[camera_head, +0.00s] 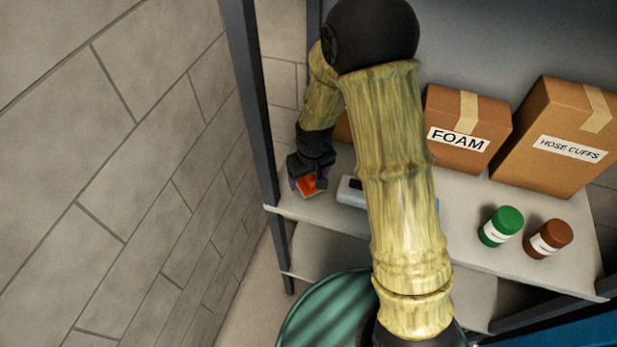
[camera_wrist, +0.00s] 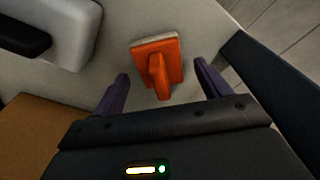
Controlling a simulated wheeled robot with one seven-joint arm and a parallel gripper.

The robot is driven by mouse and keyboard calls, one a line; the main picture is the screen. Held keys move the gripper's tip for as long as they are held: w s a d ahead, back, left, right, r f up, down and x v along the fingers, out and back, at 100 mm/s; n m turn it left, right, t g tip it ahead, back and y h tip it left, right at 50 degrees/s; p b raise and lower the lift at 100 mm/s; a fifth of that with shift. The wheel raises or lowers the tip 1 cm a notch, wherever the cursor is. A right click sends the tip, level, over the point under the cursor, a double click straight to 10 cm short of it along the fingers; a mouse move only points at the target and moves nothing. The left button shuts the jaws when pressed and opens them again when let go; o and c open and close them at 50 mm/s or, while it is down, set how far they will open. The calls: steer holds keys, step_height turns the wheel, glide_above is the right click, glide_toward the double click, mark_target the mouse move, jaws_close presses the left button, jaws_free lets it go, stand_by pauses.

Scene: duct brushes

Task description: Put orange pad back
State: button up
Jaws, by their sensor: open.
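The orange pad (camera_wrist: 156,62) has a flat rectangular base with a raised orange handle. In the wrist view it lies on the light shelf, between and just beyond my gripper's two purple fingers. My gripper (camera_wrist: 160,90) is open, with a finger apart from the pad on each side. In the head view the orange pad (camera_head: 308,185) shows at the shelf's left end, partly hidden by my gripper (camera_head: 308,178) above it. I cannot tell from the frames how high the fingertips are above the shelf.
The shelf (camera_head: 465,225) holds a FOAM box (camera_head: 465,120), a HOSE CUFFS box (camera_head: 555,125), a green jar (camera_head: 500,227) and a brown jar (camera_head: 548,238). A grey-white item (camera_head: 350,191) lies near the pad. A dark shelf post (camera_head: 252,100) and a block wall (camera_head: 120,150) are at left.

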mark_target(312, 179)
step_height(312, 179, up, 11)
steer(key=s+b, duration=0.1)
steer(key=shift+d+f, duration=0.15)
steer(key=shift+d, duration=0.15)
steer(key=shift+s, duration=0.1)
stand_by(0.4)
steer(key=s+d+r+m+t, duration=0.1)
steer(key=s+d+m, duration=0.4)
steer(key=s+d, duration=0.6)
steer(key=shift+d+r+h, duration=0.25)
steer(key=shift+d+h, duration=0.05)
steer(key=shift+d, duration=0.6)
steer(key=shift+s, duration=0.1)
